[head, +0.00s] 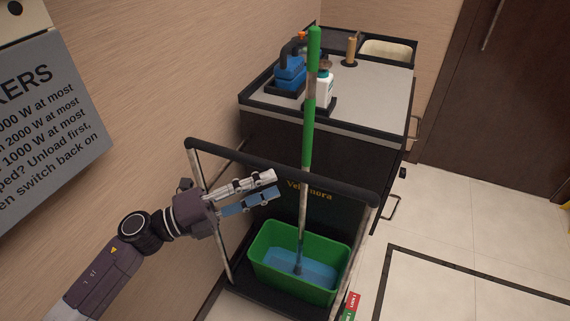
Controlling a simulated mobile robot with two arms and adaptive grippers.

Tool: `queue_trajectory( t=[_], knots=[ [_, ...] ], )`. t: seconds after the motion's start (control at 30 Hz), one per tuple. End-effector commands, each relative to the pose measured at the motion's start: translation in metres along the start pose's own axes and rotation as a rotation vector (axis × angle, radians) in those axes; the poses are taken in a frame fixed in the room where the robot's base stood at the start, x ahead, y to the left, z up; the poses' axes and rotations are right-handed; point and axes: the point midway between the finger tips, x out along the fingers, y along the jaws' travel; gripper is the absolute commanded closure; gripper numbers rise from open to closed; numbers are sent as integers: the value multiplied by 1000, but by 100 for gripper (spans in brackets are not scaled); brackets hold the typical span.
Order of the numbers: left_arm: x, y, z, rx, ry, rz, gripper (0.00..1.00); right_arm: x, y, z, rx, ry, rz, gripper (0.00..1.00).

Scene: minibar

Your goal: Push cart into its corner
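The cart (390,97) is a dark housekeeping trolley with a grey top, standing along the wall on the left. Its black push handle (283,172) is a bar on two metal posts at the near end. My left gripper (274,187) is in front of the handle side in the picture, near the left part of the bar. Its two fingers look slightly apart with nothing seen between them. I cannot tell whether it touches the handle. My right gripper is not in view.
A green bucket (262,268) with blue water and a green-handled mop (308,130) stand on the cart's low platform. Bottles (324,84) sit on top. A dark door (500,95) is at the right. A dark floor border (480,278) outlines pale tiles; that floor is clear.

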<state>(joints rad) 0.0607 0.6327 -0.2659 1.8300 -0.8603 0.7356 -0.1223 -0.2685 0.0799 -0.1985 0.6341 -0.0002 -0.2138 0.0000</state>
Motion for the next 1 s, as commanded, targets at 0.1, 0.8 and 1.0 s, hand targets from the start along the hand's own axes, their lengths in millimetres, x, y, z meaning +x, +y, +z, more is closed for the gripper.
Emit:
queue_trajectory(
  t=[0.1,0.8,1.0],
  knots=[
    [12,-4,-1,-1,4,-3,64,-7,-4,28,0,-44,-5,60],
    [77,-1,0,0,1,0,64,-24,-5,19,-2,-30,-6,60],
    [77,-1,0,0,1,0,77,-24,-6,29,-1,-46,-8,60]
  ],
)
